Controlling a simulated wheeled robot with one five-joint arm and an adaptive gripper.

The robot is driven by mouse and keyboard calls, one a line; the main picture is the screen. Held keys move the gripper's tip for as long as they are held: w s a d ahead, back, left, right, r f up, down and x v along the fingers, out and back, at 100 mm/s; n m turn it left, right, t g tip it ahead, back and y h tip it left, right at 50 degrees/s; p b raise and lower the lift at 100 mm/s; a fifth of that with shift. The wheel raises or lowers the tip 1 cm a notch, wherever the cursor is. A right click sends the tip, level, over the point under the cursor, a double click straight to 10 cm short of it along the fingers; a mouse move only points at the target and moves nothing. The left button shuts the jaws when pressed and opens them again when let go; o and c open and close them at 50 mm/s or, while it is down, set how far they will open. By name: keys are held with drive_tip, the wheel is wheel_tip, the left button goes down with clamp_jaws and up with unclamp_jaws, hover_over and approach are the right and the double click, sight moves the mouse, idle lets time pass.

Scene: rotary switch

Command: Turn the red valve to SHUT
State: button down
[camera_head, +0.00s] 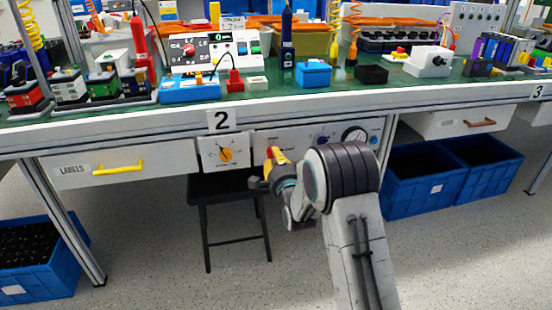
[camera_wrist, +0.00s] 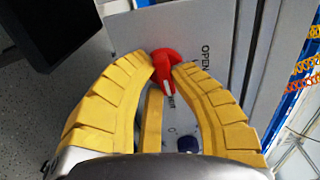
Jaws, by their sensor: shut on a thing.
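The red valve (camera_wrist: 165,60) is on a light panel in the wrist view. A pale pointer-like strip (camera_wrist: 168,90) extends from it between the fingers. The word OPEN is printed on the panel to its right; no SHUT label is readable. My gripper (camera_wrist: 164,69) has its two yellow fingers closed on the valve, one on each side. In the head view my gripper (camera_head: 276,156) reaches the panel (camera_head: 315,135) under the bench, and only a bit of red shows at the fingers.
Left of the valve panel is a white box with an orange knob (camera_head: 226,155). A gauge (camera_head: 355,135) and a dark blue knob (camera_head: 322,140) sit to the right. A black stool (camera_head: 225,188) stands below. Blue crates (camera_head: 425,180) stand on the right.

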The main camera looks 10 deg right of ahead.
drive_tip(key=shift+m, duration=0.5)
drive_tip(key=c, duration=1.1)
unclamp_jaws()
drive_tip(key=shift+o, duration=0.2)
drive_tip(key=shift+s, duration=0.1)
drive_tip(key=s, duration=1.1)
drive_tip(key=shift+s, duration=0.4)
